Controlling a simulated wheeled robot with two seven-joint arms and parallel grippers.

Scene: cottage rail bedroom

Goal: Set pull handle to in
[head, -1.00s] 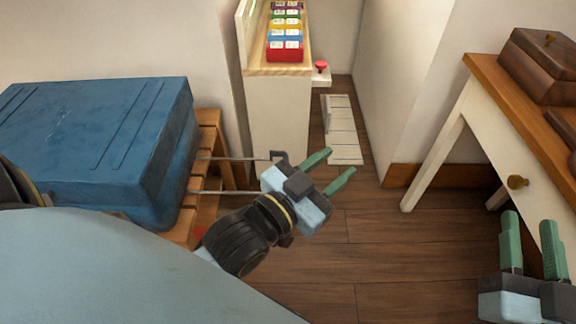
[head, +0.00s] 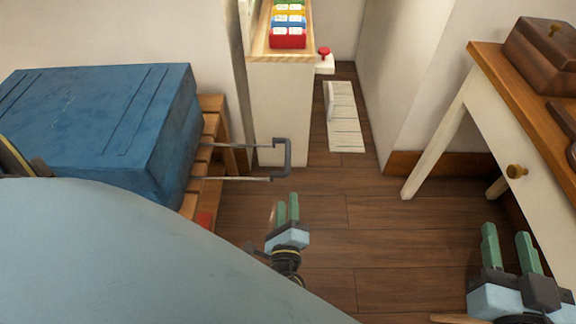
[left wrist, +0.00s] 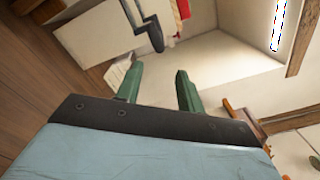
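The blue suitcase (head: 110,115) lies at the left on a slatted wooden rack. Its dark pull handle (head: 287,160) sticks out to the right on two thin rods, extended away from the case. A dark bar, which looks like the handle (left wrist: 154,34), shows at the top of the left wrist view. My left gripper (head: 287,204) is open and empty, just below the handle's near end in the head view and apart from it. Its spread fingers show in the left wrist view (left wrist: 158,85). My right gripper (head: 507,240) is open and empty at the lower right.
A narrow white shelf (head: 280,110) with colored boxes stands behind the handle. A white desk (head: 510,125) with a wooden top stands at the right. A pale slatted panel (head: 345,125) lies on the floor. The wooden floor (head: 390,245) between the grippers is clear.

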